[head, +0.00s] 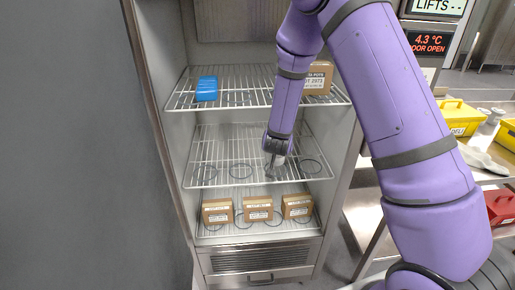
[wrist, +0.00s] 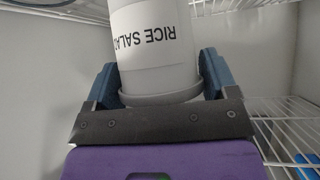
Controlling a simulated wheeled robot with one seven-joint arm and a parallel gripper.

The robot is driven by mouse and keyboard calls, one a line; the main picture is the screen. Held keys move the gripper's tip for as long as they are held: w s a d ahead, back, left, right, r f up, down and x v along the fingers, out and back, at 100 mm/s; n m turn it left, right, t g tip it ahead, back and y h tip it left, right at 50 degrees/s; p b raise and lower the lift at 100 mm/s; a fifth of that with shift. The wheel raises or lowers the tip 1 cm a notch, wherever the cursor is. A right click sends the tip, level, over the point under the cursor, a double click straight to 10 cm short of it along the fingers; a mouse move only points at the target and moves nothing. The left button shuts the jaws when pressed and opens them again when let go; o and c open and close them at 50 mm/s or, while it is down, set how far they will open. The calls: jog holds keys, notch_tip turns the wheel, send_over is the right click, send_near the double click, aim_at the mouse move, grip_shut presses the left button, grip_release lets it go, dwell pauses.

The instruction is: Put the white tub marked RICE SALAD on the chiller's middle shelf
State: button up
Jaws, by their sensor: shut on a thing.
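The white tub marked RICE SALAD (wrist: 152,40) fills the middle of the wrist view, its lettering upside down there. My gripper (wrist: 158,82) is shut on it, with blue fingers on both sides near its grey rim. In the head view my gripper (head: 276,148) reaches into the open chiller, over the right half of the wire middle shelf (head: 222,146). The tub is mostly hidden there by my gripper and arm. Ring marks (head: 240,170) run along the shelf front. I cannot tell whether the tub touches the shelf.
The top shelf (head: 240,98) holds a blue pack (head: 206,89) and a carton (head: 319,78). Three cartons (head: 258,208) stand on the bottom shelf. The middle shelf's left side is clear. A display (head: 428,43) reads 4.3 °C, door open. Yellow containers (head: 458,116) stand at right.

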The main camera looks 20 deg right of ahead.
jog(key=shift+w+a+f, duration=0.7)
jog(key=shift+w+a, duration=0.2)
jog(key=shift+w, duration=0.05)
jog(key=shift+w+a+f, duration=0.7)
jog(key=shift+w+a, duration=0.2)
jog(key=shift+a, duration=0.05)
jog(key=shift+w+a+f, duration=0.7)
jog(key=shift+w+a, duration=0.2)
jog(key=shift+w, duration=0.05)
jog(key=o, duration=1.1)
jog(key=shift+f, duration=0.15)
jog(key=shift+c, duration=0.2)
jog(key=shift+s+r, duration=0.1)
jog(key=shift+r, duration=0.15)
jog(key=v, duration=1.1)
jog(key=shift+s+r, duration=0.25)
jog(key=shift+s, duration=0.05)
